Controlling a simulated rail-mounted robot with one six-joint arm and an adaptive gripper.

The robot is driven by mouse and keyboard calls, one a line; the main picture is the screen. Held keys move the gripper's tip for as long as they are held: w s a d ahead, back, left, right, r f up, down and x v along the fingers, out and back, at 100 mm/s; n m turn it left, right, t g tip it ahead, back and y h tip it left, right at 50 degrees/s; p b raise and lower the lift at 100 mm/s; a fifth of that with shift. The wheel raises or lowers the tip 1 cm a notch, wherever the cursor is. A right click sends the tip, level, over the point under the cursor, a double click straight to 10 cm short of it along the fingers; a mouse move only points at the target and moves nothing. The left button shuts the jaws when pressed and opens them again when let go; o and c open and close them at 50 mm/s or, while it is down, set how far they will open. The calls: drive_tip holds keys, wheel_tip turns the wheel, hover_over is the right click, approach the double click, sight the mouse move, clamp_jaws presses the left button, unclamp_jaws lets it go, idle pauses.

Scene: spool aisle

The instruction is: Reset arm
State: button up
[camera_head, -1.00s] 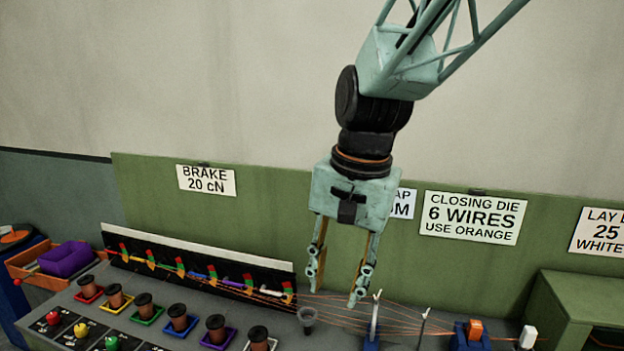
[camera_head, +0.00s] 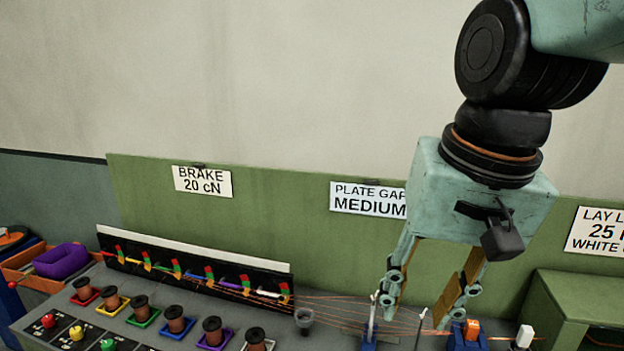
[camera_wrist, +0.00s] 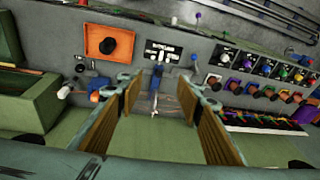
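My gripper (camera_head: 425,300) hangs fingers down at the right of the head view, in front of the green back panel (camera_head: 275,210). Its two fingers are spread apart with nothing between them. In the wrist view the gripper (camera_wrist: 163,95) also shows open, with its wooden-looking finger pads apart. The fingers overlap the wire stands in the head view; I cannot tell the exact gap. The closing die sign is hidden behind my gripper.
Several copper spools (camera_head: 176,320) sit in coloured trays along the bench. Thin wires (camera_head: 335,311) run right from the black rack (camera_head: 145,262). A purple bin (camera_head: 62,261) is at far left, a green cabinet (camera_head: 575,290) at right. The wall above is clear.

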drive_tip(key=s+d+n+t, duration=0.1)
drive_tip(key=s+d+n, duration=0.1)
drive_tip(key=s+d, duration=0.4)
drive_tip(key=shift+s+d+r+h, duration=0.2)
drive_tip(key=shift+s+r+h, duration=0.15)
drive_tip(key=shift+s, duration=2.55)
drive_tip(key=shift+a, duration=0.15)
